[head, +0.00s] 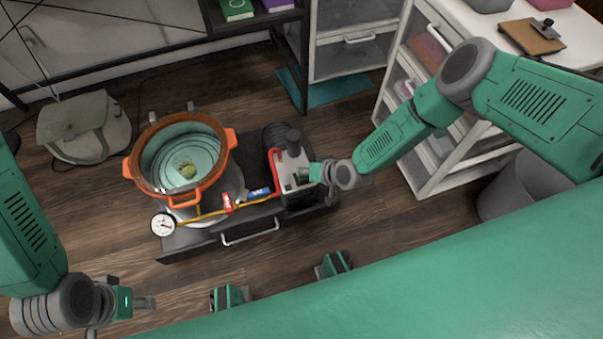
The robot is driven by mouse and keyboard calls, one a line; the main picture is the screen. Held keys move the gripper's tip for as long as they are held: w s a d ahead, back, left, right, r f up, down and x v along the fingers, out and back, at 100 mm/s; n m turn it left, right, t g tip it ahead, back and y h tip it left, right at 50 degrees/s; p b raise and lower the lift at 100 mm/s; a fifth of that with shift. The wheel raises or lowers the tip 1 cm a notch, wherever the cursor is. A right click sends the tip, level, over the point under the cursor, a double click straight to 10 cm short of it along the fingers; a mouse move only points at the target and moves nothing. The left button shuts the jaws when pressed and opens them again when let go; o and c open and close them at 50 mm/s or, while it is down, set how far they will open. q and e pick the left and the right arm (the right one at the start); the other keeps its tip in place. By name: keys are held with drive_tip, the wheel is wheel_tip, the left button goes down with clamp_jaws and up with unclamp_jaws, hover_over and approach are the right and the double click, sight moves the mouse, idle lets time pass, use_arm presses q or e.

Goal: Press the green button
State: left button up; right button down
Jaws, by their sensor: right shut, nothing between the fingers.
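A grey boxy device (293,197) with a black cylinder and red hose stands at the right end of a low dark cabinet. A small greenish spot (287,187) on its top may be the green button, but it is too small to be sure. My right gripper (304,176) is shut and empty, over the top of this device, and partly covers it. I cannot tell whether it touches. My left gripper (146,303) is at the lower left, over the floor, away from the device; its fingers are not clear enough to judge.
An orange-rimmed pot (228,141) with a green lump inside stands left of the device. A pressure gauge (163,225) and yellow hose with red and blue valves lie in front. A white drawer unit (419,183) stands right. A bag (84,127) lies on the left floor.

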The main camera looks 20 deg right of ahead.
wheel_tip(320, 180, up, 6)
drive_tip(key=p, duration=0.4)
drive_tip(key=shift+p, duration=0.4)
idle(0.3)
